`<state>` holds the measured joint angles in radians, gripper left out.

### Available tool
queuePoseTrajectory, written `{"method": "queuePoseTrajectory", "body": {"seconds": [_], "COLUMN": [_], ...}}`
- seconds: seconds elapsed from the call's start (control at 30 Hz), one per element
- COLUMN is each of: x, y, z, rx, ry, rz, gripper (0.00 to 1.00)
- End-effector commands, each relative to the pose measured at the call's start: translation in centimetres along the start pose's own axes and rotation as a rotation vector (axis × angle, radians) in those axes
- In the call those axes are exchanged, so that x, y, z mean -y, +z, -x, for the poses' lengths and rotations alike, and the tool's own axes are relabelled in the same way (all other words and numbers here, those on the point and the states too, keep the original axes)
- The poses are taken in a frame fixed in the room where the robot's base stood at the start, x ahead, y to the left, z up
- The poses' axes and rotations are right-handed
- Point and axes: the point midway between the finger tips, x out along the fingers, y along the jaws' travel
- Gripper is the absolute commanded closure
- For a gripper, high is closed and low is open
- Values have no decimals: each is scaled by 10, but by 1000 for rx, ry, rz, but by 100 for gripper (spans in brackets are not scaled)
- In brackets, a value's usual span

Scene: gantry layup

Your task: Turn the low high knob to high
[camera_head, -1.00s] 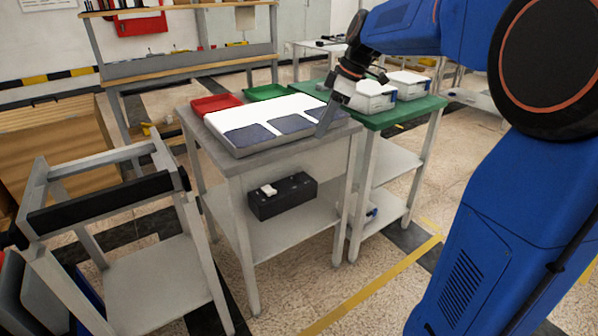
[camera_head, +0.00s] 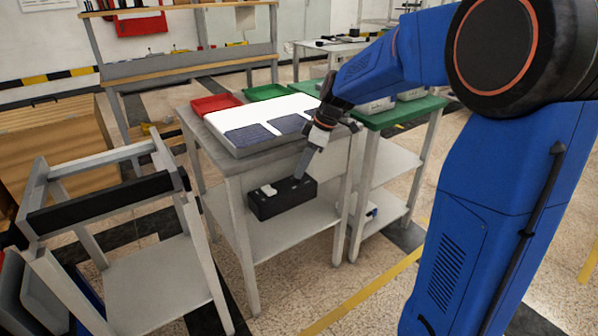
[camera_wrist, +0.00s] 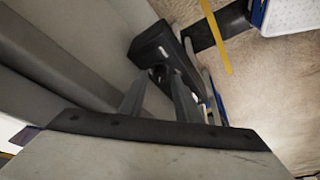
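A black control box (camera_head: 282,200) sits below the top of the grey table, at its lower shelf. It has a white switch-like part (camera_head: 268,189) on its left top. The box also shows in the wrist view (camera_wrist: 155,42). A small dark knob (camera_wrist: 158,74) shows at its near end, between my fingertips; its low and high marks cannot be read. My gripper (camera_head: 301,174) points down at the right part of the box. In the wrist view the two fingers of my gripper (camera_wrist: 161,76) stand apart. Whether they touch the knob I cannot tell.
The grey table top (camera_head: 221,158) overhangs close beside my gripper. A green-topped table (camera_head: 405,114) stands right.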

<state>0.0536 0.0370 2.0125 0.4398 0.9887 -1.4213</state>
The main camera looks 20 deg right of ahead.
Motion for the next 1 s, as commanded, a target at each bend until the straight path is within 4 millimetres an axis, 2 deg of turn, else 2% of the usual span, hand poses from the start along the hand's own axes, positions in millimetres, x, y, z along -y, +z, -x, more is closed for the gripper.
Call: {"method": "queuePoseTrajectory", "body": {"seconds": [0.2, 0.57, 0.67, 0.7, 1.0], "x": [0, 0, 0, 0, 0], "y": [0, 0, 0, 0, 0], "z": [-21, -25, -25, -25, -25], "rx": [0, -1, -1, -1, -1], "ry": [-1, 1, 1, 1, 9], "rz": [-1, -1, -1, -1, -20], "gripper": [70, 70, 89, 98, 99]}}
